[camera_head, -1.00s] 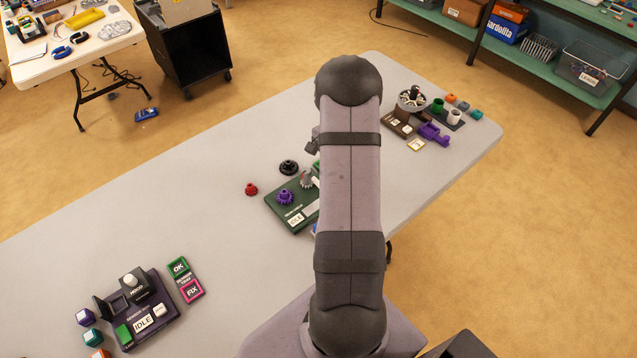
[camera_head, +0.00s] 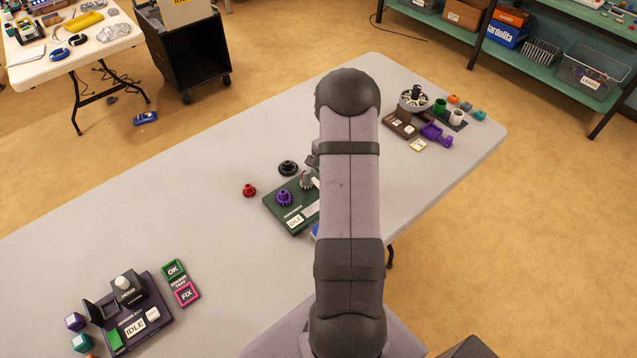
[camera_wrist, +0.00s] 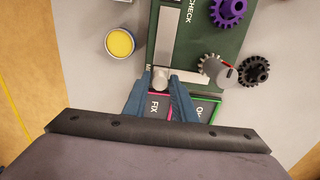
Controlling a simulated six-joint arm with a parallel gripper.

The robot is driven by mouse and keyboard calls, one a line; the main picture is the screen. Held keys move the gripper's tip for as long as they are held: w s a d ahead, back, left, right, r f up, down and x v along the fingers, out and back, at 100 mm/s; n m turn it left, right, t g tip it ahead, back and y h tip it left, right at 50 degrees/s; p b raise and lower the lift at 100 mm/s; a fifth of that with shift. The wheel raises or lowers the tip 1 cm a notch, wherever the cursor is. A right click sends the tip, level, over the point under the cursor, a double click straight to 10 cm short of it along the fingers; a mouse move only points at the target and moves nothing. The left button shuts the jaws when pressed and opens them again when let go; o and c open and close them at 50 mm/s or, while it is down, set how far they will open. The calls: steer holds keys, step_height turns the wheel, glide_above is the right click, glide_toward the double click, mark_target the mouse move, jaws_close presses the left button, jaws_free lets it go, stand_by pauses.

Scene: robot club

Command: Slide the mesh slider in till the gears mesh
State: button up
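The green gear board (camera_head: 272,205) lies mid-table, partly hidden behind my arm; it also fills the upper middle of the wrist view (camera_wrist: 196,50). It carries a purple gear (camera_head: 284,198) and a light grey gear (camera_wrist: 212,66) with a red mark. A black gear (camera_wrist: 255,70) sits close beside the grey one. A pale slider knob (camera_wrist: 160,80) stands at the near end of a light strip (camera_wrist: 173,40). My gripper (camera_wrist: 161,76) has its two blue fingertips on either side of this knob. Whether they touch it is unclear. The gripper is hidden in the head view.
FIX (camera_wrist: 157,106) and OK tiles lie just below the board in the wrist view. A yellow-topped round pot (camera_wrist: 120,42) is left of the board. A loose red gear (camera_head: 249,190) lies left in the head view. A purple sensor station (camera_head: 135,318) stands front left.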

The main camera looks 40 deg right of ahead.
steer(key=c, duration=0.4)
steer(key=shift+a, duration=0.2)
steer(key=shift+a+p, duration=0.35)
steer(key=shift+a, duration=1.65)
steer(key=o, duration=0.6)
steer(key=shift+r, duration=0.15)
